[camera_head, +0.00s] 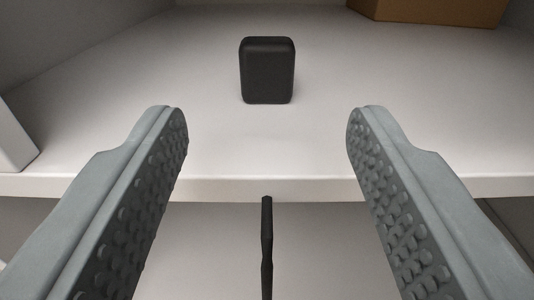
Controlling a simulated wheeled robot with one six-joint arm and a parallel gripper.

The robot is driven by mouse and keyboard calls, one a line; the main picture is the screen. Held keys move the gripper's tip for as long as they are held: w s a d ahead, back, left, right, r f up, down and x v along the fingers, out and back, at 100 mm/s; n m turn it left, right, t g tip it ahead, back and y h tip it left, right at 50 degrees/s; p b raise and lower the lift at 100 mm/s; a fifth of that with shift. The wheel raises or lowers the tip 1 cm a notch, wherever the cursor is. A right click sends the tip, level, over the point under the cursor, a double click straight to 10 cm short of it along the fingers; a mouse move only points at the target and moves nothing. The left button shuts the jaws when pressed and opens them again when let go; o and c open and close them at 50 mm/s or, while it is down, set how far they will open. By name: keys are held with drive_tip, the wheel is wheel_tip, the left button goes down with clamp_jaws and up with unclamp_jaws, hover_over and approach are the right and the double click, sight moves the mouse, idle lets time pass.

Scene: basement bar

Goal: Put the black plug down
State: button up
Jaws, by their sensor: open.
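The black plug (267,70) is a small dark block with rounded corners. It stands upright on a white shelf (300,140), in the upper middle of the view. My gripper (267,118) is open, with one grey studded finger on each side of the picture. Nothing is between the fingertips. The plug is beyond the fingertips, apart from both, and lies roughly midway between them.
The front edge of the shelf (300,188) crosses under my fingers. A brown box (430,10) is at the back right. A white object (12,140) is at the left edge. A thin dark upright strip (267,245) shows below the shelf edge. The shelf around the plug is clear.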

drive_tip(key=shift+s, duration=1.4)
drive_tip(key=s+r, duration=1.8)
drive_tip(key=r, duration=0.1)
drive_tip(key=s+r, duration=0.3)
drive_tip(key=s, duration=0.8)
drive_tip(key=s+r, duration=0.4)
drive_tip(key=s, duration=0.7)
drive_tip(key=shift+a+r+g, duration=0.2)
drive_tip(key=shift+r+g, duration=0.1)
drive_tip(key=shift+w, duration=0.1)
